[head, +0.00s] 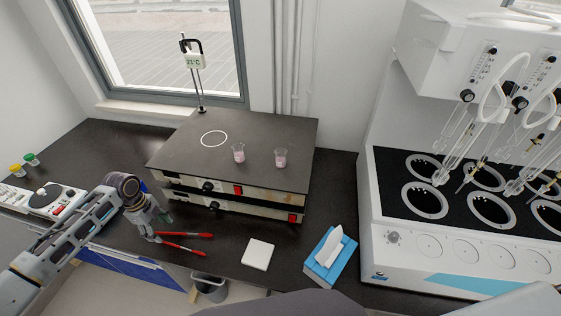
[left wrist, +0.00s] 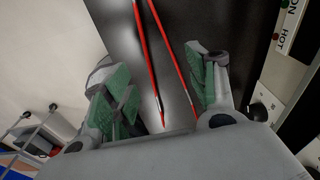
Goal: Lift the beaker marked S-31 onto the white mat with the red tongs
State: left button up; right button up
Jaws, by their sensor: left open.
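Red tongs (head: 187,235) lie on the dark bench in front of the hotplate, their arms spread apart. They also show in the left wrist view (left wrist: 176,52), running between my finger pads. My left gripper (head: 152,233) is open at the left end of the tongs; its green-padded fingers (left wrist: 160,85) stand on either side, not closed on them. Two small beakers with pink contents, a left one (head: 238,153) and a right one (head: 281,158), stand on the hotplate top. I cannot read their markings. The white mat (head: 257,254) lies empty near the bench's front edge.
The wide hotplate (head: 180,150) has a white ring and a temperature probe (head: 195,60) behind it. A blue tissue box (head: 331,260) stands right of the mat. The large white distiller (head: 450,255) fills the right. A small device (head: 50,200) sits at far left.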

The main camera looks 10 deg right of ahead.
aim_at(170, 239)
pick_arm(q)
jog(key=shift+d+f+b, duration=0.1)
jog(key=shift+f+b, duration=0.65)
jog(key=shift+f, duration=0.2)
jog(key=shift+d+f+b, duration=0.2)
jog(key=shift+f+b, duration=0.25)
jog(key=shift+f, duration=1.5)
jog(key=c, duration=0.7)
jog(key=shift+r, duration=0.2)
jog(key=shift+r+p, duration=2.9)
jog(key=shift+p, duration=0.05)
jog(key=shift+r, duration=2.95)
